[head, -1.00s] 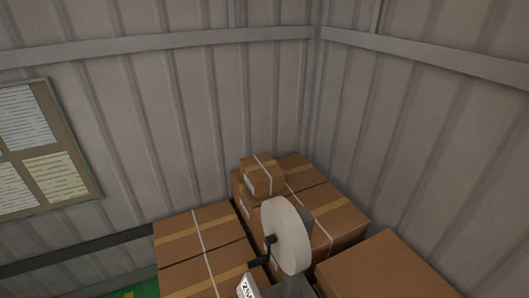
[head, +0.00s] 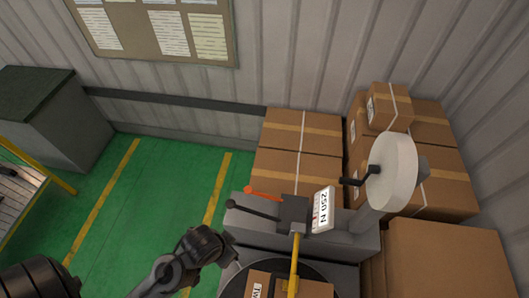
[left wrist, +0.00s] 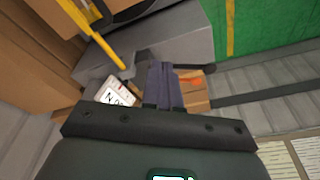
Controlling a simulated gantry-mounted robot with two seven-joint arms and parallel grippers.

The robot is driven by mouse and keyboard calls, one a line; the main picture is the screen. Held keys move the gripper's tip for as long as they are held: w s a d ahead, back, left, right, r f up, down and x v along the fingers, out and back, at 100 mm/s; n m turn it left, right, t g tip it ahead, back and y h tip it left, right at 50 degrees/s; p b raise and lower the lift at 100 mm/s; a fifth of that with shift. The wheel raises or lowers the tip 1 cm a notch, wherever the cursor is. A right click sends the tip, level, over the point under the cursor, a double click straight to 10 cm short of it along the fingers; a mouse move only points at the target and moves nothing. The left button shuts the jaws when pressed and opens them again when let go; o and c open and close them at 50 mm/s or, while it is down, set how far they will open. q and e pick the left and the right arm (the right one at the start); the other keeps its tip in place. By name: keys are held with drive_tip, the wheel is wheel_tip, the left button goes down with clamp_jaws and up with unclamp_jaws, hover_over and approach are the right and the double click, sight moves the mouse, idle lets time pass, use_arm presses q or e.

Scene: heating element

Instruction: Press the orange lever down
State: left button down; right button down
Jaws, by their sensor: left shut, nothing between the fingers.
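The orange lever (head: 263,192) sticks out to the left from the top of a grey machine (head: 345,240). A black lever (head: 252,208) lies just in front of it. In the left wrist view the orange lever (left wrist: 191,80) shows in part, just right of my left gripper (left wrist: 163,68). The left gripper's fingers are together and hold nothing. I cannot tell how far they are from the lever in depth. In the head view my left arm reaches in from the lower left, ending near the machine's left side; its fingertips are not clear there. My right gripper is not in view.
A white "250 N" sign (head: 323,209) and a pale round wheel with a black handle (head: 391,172) stand on the machine's right. A yellow bar (head: 294,262) rises over a box at the front. Cardboard boxes (head: 298,135) stack behind and right. Green floor (head: 150,190) lies open left.

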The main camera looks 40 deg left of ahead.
use_arm(q)
drive_tip(key=s+a+f+n+g+y, duration=0.1)
drive_tip(key=a+f+g, duration=0.15)
drive_tip(key=f, duration=0.25)
drive_tip(key=s+a+f+n+g, duration=0.1)
drive_tip(key=a+f, duration=0.2)
drive_tip(key=f, duration=0.2)
drive_tip(key=w+a+f+n+g+b, duration=0.2)
drive_tip(key=w+a+f+b, duration=0.1)
drive_tip(key=w+a+f, duration=0.3)
drive_tip(key=w+a, duration=0.1)
drive_tip(key=w, duration=0.3)
drive_tip(key=w+a+n+b, duration=0.1)
drive_tip(key=w, duration=0.3)
drive_tip(key=w+a+n+b, duration=0.1)
drive_tip(key=w, duration=0.3)
drive_tip(key=shift+w+a+r+t+h, duration=0.2)
drive_tip(key=shift+a+r+t+h, duration=0.1)
drive_tip(key=shift+a, duration=0.1)
drive_tip(key=w+r+t+b, duration=0.1)
drive_tip(key=w+r+t, duration=0.1)
drive_tip(key=w+r, duration=0.6)
drive_tip(key=shift+w+a+n+b, duration=0.3)
drive_tip(key=shift+w+a+b, duration=0.1)
drive_tip(key=shift+w, duration=0.8)
